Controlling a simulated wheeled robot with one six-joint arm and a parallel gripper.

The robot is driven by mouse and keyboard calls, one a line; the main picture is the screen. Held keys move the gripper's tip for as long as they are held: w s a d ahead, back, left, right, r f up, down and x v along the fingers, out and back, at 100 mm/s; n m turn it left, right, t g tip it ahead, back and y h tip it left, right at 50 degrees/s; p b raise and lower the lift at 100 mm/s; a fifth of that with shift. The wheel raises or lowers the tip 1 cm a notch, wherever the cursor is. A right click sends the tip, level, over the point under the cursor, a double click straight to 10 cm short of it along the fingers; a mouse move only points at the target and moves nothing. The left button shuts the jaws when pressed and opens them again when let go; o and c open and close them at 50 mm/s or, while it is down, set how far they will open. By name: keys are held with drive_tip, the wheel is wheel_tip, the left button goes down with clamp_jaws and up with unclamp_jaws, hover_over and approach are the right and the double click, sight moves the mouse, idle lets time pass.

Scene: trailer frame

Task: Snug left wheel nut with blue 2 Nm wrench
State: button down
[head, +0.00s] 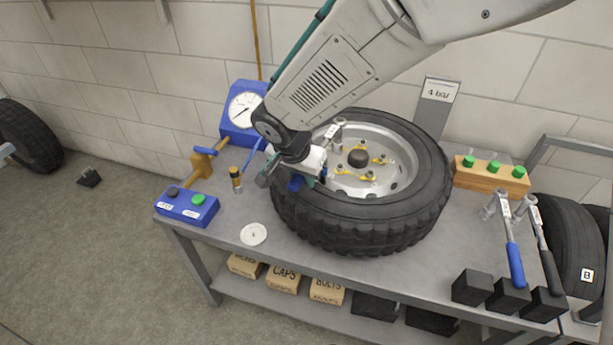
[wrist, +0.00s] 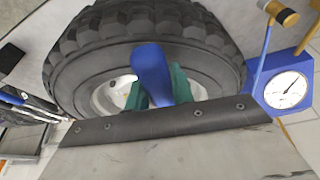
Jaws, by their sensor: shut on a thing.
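My gripper (head: 312,172) is over the left side of the wheel (head: 350,235), which lies flat on the bench. It is shut on a blue handle (wrist: 152,75), whose blue end also shows below the gripper in the head view (head: 296,184). A grey tool head (head: 337,131) shows just beyond my gripper, over the upper left of the rim. It looks like the head of the held wrench, but the shaft between is hidden. Several nuts with yellow markers ring the dark hub; a left one (head: 338,171) shows beside my gripper. I cannot tell whether the head sits on a nut.
Another blue-handled wrench (head: 514,262) and a black-handled wrench (head: 546,258) rest at the bench's right, by black blocks. A blue gauge (head: 240,112), a blue button box (head: 187,206) and a white disc (head: 253,234) are left of the wheel. A "4 bar" sign (head: 440,90) stands behind.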

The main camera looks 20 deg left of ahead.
drive_tip(key=shift+w+a+m, duration=0.25)
drive_tip(key=shift+a+m, duration=0.35)
drive_tip(key=shift+a, duration=0.65)
drive_tip(key=shift+w+a+m, duration=0.2)
drive_tip(key=shift+a+m, duration=0.1)
drive_tip(key=shift+a, duration=0.25)
drive_tip(key=shift+s+d+n, duration=0.2)
drive_tip(key=shift+d+n, duration=0.2)
drive_tip(key=shift+d, duration=0.4)
drive_tip(key=shift+s+d+n, duration=0.2)
drive_tip(key=shift+d+n, duration=0.2)
drive_tip(key=shift+d, duration=0.35)
drive_tip(key=c, duration=1.8)
unclamp_jaws()
clamp_jaws()
drive_tip(key=shift+s+d+r, duration=0.1)
drive_tip(key=shift+r, duration=1.2)
